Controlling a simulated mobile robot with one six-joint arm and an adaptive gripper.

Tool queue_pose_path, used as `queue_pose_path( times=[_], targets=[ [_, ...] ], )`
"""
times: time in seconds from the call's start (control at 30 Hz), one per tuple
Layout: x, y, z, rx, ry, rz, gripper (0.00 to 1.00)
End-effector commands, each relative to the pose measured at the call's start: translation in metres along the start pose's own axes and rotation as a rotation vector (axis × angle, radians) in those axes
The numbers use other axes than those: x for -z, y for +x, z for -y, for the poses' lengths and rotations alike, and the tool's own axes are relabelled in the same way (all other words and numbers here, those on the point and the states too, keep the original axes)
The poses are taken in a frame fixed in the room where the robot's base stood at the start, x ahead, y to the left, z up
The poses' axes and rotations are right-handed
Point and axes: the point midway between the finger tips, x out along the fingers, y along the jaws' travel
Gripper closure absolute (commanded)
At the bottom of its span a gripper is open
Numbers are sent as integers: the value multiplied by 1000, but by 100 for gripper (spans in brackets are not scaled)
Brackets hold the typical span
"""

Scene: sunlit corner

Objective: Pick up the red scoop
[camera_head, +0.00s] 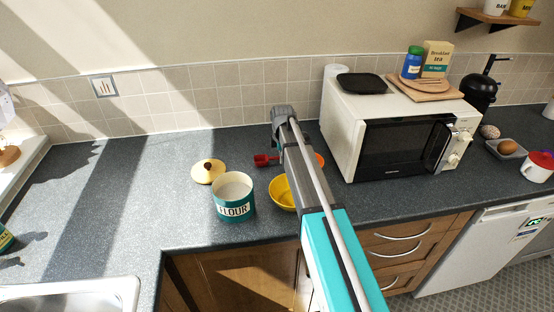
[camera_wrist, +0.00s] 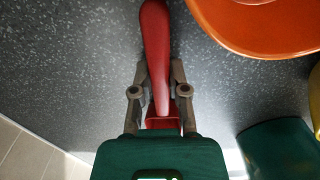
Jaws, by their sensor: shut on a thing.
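The red scoop (camera_head: 263,160) shows in the head view on the dark worktop behind the flour tin, partly hidden by my arm. In the wrist view the red scoop (camera_wrist: 155,40) runs lengthwise between the two fingers of my gripper (camera_wrist: 159,78), its long part pointing away past the fingertips. The fingers are shut on it from both sides. Its near end is partly hidden by the gripper body. My gripper's fingers are hidden behind my arm in the head view. I cannot tell whether the scoop touches the worktop.
An orange bowl (camera_wrist: 262,38) is close right of the scoop; a yellow bowl (camera_head: 280,194) and teal flour tin (camera_head: 234,209) stand in front. A lid (camera_head: 208,172) lies left. A white microwave (camera_head: 340,135) stands right. The worktop further left (camera_head: 120,190) is clear.

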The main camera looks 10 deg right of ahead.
Motion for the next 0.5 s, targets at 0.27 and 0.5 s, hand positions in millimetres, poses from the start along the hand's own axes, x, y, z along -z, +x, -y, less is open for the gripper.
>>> queue_pose_path(
  times=[0.27,0.5],
  targets=[
    [0,-8,0,0,0,0,100],
    [0,-26,0,0,0,0,100]
  ],
)
